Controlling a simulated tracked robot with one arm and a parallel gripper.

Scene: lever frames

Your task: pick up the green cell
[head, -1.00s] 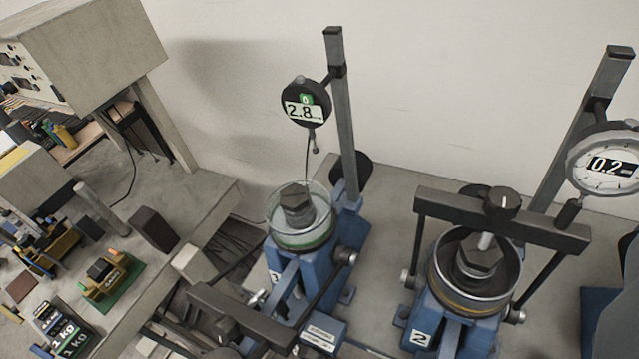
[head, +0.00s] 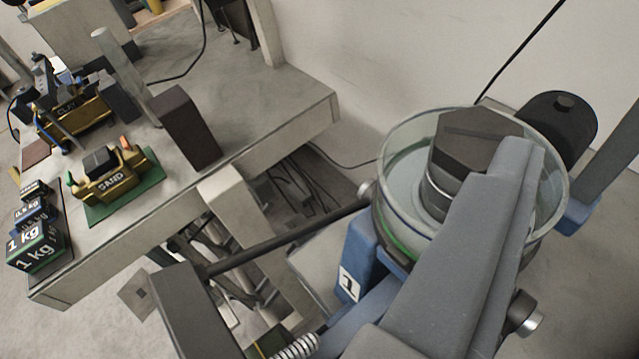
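The green cell (head: 398,200) is a round clear-walled dish with a green band low on its side. It sits on the blue lever frame marked 1 (head: 352,262), right of centre. A dark hexagonal cap (head: 465,140) stands inside it. My gripper (head: 515,165) shows as a grey tapered part coming up from the bottom, in front of the cell's right side and hiding part of it and of the cap. I see no clear gap between two fingers, and I cannot tell whether it touches the cell.
A dark crossbar (head: 190,312) with a rod (head: 285,240) lies lowered left of the cell. A dark cylinder (head: 560,120) and a grey post (head: 612,165) stand close behind on the right. The bench (head: 240,165) at left holds a SAND tray (head: 112,180) and weights (head: 35,243).

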